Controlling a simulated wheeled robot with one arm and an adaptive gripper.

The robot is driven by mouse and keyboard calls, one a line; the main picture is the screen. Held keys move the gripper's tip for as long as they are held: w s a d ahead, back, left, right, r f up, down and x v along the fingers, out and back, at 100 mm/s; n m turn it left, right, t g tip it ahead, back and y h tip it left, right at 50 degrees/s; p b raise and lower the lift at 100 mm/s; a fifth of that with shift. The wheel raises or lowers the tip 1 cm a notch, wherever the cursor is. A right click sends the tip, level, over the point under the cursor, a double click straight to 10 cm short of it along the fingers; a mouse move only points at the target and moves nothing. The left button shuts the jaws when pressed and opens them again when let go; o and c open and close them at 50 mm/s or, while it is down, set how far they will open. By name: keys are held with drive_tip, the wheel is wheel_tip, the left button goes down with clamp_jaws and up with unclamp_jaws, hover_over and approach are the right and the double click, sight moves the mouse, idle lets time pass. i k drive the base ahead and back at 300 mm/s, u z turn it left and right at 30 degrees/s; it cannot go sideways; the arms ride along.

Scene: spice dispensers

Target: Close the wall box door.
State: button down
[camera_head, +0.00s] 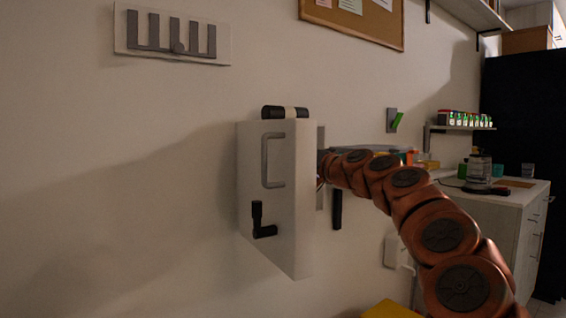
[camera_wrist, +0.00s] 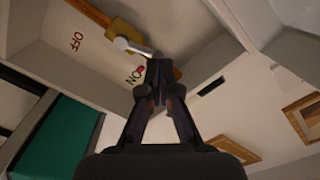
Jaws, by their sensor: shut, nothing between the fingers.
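The white wall box (camera_head: 300,205) is on the wall in the middle of the head view. A face with a grey handle (camera_head: 265,160) and a black crank (camera_head: 259,220) turns to the left. My arm reaches in behind the box's right side there, hiding my gripper. In the wrist view, my gripper (camera_wrist: 158,66) is shut and empty inside a pale, open box space marked OFF and ON. A switch lever (camera_wrist: 132,48) with a yellow base (camera_wrist: 124,30) is just beyond the fingertips; I cannot tell whether they touch it. The door's exact angle is unclear.
A counter (camera_head: 505,210) with a glass appliance (camera_head: 480,170) stands to the right, under a shelf of spice dispensers (camera_head: 465,120). A hook rack (camera_head: 172,37) and a corkboard (camera_head: 365,22) hang above. The wall left of the box is clear.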

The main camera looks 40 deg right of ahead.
sight(277, 158)
drive_tip(key=k, duration=1)
